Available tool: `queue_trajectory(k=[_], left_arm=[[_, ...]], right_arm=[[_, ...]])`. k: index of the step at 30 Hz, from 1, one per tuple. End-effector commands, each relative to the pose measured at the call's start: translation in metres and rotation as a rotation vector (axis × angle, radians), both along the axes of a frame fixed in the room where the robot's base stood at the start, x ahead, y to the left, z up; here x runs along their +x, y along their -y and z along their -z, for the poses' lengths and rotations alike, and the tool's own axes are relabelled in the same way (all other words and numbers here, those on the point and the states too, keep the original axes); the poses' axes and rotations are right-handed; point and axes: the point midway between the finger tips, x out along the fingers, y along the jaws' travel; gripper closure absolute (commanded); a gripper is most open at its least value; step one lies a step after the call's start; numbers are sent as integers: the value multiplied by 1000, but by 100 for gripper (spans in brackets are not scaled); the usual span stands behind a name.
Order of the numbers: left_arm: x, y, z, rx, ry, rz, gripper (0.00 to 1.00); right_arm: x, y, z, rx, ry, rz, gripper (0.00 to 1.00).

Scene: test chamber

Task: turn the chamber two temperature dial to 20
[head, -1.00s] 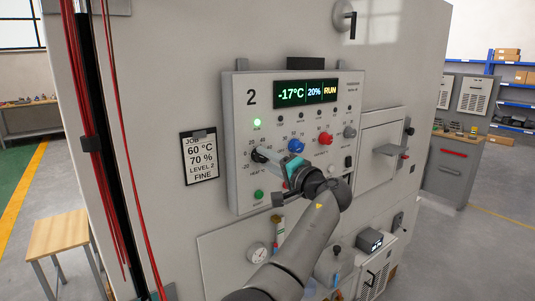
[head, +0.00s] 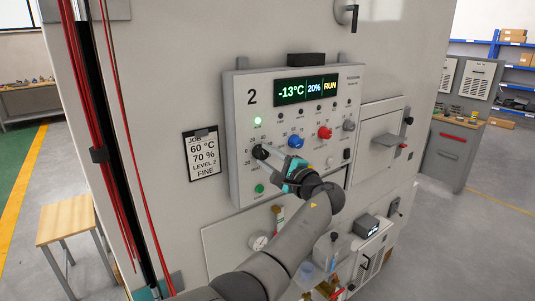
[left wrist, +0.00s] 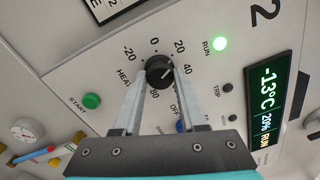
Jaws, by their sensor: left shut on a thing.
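The temperature dial is a black knob (left wrist: 159,70) at the left of the chamber 2 control panel (head: 240,182), with a scale from -20 upward around it. In the left wrist view its pale pointer mark slants to the upper right, roughly between 20 and 40. My left gripper (head: 264,154) is shut on the knob, with one finger on each side in the left wrist view (left wrist: 155,88). In the head view the fingers partly cover the knob (head: 257,151). The display (head: 305,90) reads -13°C, 20% and RUN. My right gripper is not in view.
A blue knob (head: 296,141) and a red knob (head: 325,132) sit right of the dial. A green START button (left wrist: 91,101) is below it. A job card (head: 201,156) reads 60 °C, 70 %.

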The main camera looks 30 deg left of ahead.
Motion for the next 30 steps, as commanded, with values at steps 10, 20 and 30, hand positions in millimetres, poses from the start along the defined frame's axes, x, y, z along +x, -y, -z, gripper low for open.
queue_trajectory(k=[10,20,30], left_arm=[[0,0,1,7,-19,0,100],[0,0,1,7,-18,0,41],[0,0,0,6,-16,0,29]], right_arm=[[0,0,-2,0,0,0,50],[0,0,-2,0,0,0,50],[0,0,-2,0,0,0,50]])
